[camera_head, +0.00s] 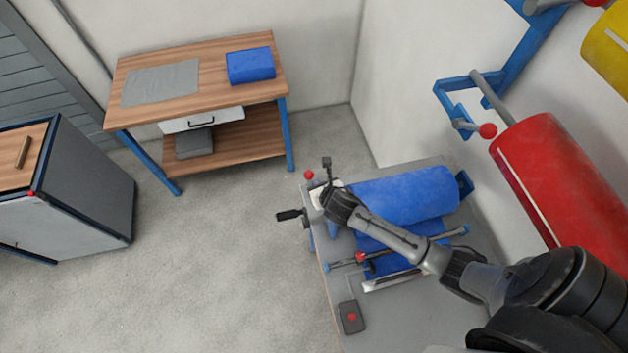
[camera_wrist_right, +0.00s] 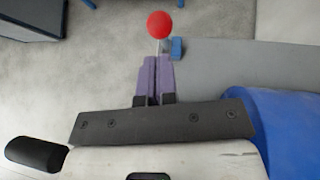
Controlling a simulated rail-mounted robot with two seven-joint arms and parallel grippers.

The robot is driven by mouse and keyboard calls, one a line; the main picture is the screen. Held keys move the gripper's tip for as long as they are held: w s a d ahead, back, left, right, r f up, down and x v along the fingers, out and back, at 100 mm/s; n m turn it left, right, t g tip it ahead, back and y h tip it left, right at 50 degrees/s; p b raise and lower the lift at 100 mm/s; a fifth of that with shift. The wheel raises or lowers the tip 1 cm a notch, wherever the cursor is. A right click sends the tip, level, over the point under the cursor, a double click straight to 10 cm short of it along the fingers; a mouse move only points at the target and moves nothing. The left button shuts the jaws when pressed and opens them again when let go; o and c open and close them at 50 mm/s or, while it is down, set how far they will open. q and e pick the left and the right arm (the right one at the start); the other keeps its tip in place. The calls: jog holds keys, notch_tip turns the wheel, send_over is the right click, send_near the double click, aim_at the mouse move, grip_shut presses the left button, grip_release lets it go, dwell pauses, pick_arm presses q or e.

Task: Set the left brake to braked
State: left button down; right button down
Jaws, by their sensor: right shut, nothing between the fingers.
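A lever with a red ball knob (camera_head: 308,175) stands at the left end of the bench-top unit that carries the blue roll (camera_head: 405,195); I take it as the left brake. In the right wrist view its red knob (camera_wrist_right: 160,25) sits just past the fingertips on a thin pale stem. My right gripper (camera_wrist_right: 154,58) is shut and empty, its purple fingers pointing at the stem. I cannot tell whether they touch it. In the head view my right wrist is over the left end of the roll, and its fingers are hard to make out. My left gripper is not in view.
A black crank handle (camera_head: 290,215) sticks out left of the unit. A second red-knobbed lever (camera_head: 488,130) is on the blue wall rack beside the red roll (camera_head: 560,165). A foot-switch-like box (camera_head: 351,317) lies on the grey bench. Open floor lies left.

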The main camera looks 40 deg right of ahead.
aim_at(311, 178)
jog(key=shift+x, duration=2.2)
